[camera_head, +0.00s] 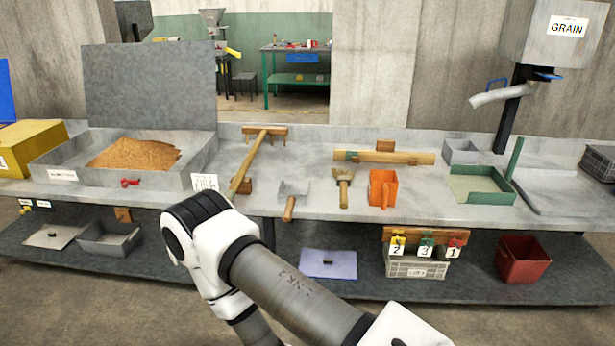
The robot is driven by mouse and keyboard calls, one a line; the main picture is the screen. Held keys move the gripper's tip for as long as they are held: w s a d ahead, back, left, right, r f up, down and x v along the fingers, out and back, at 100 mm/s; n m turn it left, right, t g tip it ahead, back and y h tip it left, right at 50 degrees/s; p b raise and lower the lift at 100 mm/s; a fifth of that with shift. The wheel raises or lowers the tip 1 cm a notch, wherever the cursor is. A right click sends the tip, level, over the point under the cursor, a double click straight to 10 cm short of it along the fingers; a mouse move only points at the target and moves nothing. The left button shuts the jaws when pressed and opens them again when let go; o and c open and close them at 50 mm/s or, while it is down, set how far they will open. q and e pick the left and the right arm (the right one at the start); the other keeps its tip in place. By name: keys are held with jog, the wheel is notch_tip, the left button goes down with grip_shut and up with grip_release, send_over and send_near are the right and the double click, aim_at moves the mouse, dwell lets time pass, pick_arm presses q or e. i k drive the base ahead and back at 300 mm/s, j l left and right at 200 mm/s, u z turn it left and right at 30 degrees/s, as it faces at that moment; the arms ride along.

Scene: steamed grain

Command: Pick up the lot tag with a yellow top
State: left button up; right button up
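The lot tag with a yellow top (397,244) bears the number 2. It is the leftmost of three tags at a wooden rail (466,237) on the lower shelf, in front of or above a light grey crate (417,268). Beside it are a green-topped tag (426,246) numbered 3 and a red-topped tag (454,248) numbered 1. One of my arms crosses the lower middle of the view, left of the tags. Neither gripper shows, so I cannot see whether they are open or shut.
A lavender panel (328,264) lies left of the crate and a dark red bin (522,260) stands right of it. The worktop above (330,200) holds an orange scoop (382,188), a brush (343,186) and a green-edged tray (481,190). Floor in front is partly clear.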

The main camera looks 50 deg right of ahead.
aim_at(394, 249)
jog(key=z, duration=2.5)
